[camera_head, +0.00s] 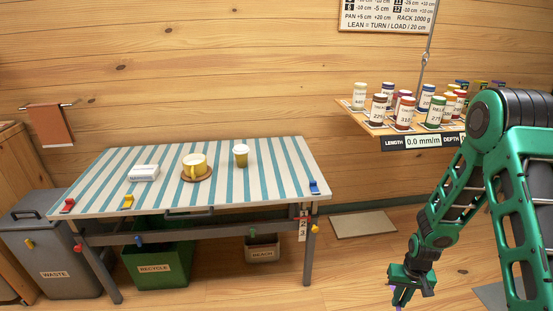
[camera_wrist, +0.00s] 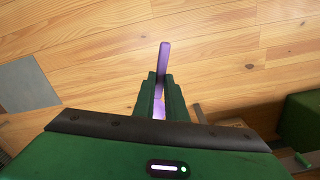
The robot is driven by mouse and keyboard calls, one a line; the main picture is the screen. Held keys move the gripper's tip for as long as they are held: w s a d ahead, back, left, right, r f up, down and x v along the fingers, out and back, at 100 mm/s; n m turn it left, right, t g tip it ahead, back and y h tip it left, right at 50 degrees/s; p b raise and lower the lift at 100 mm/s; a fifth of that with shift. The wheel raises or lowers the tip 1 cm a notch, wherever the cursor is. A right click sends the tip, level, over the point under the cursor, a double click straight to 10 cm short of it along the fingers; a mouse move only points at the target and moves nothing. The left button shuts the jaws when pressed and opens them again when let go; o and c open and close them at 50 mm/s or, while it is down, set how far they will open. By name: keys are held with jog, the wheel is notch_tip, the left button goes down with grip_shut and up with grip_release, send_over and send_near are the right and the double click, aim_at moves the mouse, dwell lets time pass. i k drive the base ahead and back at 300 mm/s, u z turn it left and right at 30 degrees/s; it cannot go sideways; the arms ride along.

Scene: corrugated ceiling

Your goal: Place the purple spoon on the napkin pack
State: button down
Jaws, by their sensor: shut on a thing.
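My gripper (camera_head: 402,290) is low at the right in the head view, out in front of the shelf and right of the table. It is shut on the purple spoon (camera_wrist: 164,57), which sticks out past the fingertips in the wrist view (camera_wrist: 161,80). Only a little purple of the spoon (camera_head: 398,307) shows in the head view. The napkin pack (camera_head: 144,173), a small white packet, lies on the left part of the striped table (camera_head: 230,189), far from my gripper.
A yellow cup (camera_head: 194,164) on a brown saucer and a yellow lidded cup (camera_head: 241,156) stand on the table. Coloured clips grip the table's edges. Bins stand under and left of it. A shelf of jars (camera_head: 405,112) hangs at the right. Floor between table and arm is open.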

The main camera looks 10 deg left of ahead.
aim_at(143, 168)
jog(key=u, duration=1.3)
jog(key=i, duration=0.3)
jog(key=u, duration=0.8)
